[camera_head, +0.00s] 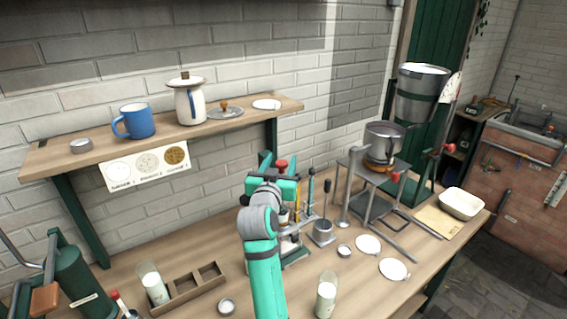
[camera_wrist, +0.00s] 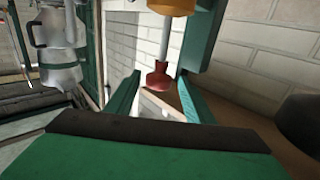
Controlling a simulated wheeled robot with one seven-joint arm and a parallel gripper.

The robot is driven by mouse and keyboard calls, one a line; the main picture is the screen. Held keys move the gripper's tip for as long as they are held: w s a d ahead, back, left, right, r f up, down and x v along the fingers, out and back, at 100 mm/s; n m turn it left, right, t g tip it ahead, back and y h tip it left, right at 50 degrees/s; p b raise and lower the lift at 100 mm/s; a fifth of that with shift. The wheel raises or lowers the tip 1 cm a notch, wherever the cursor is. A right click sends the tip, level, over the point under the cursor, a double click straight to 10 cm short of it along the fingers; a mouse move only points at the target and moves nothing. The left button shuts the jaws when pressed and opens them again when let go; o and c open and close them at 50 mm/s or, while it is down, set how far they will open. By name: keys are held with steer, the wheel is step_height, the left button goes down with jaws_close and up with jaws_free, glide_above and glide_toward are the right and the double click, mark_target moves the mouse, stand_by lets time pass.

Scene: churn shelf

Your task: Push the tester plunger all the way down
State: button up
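The tester plunger shows in the wrist view as a dark red knob (camera_wrist: 160,76) on a grey rod, with an orange-brown collar at the rod's other end. My gripper (camera_wrist: 158,92) is open, its two green fingers apart on either side of the knob in the picture. I cannot tell whether they touch it. In the head view a red knob (camera_head: 281,163) shows just behind my gripper (camera_head: 272,180). The tester stand (camera_head: 296,253) is on the bench below, mostly hidden by my arm.
A milk glass (camera_head: 326,295) and a wooden rack (camera_head: 187,288) are in front and left. A metal stand with a pot (camera_head: 383,140) is at right. A wall shelf (camera_head: 60,151) is behind.

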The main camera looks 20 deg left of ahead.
steer(key=shift+d, duration=0.1)
steer(key=v, duration=1)
steer(key=shift+s, duration=0.35)
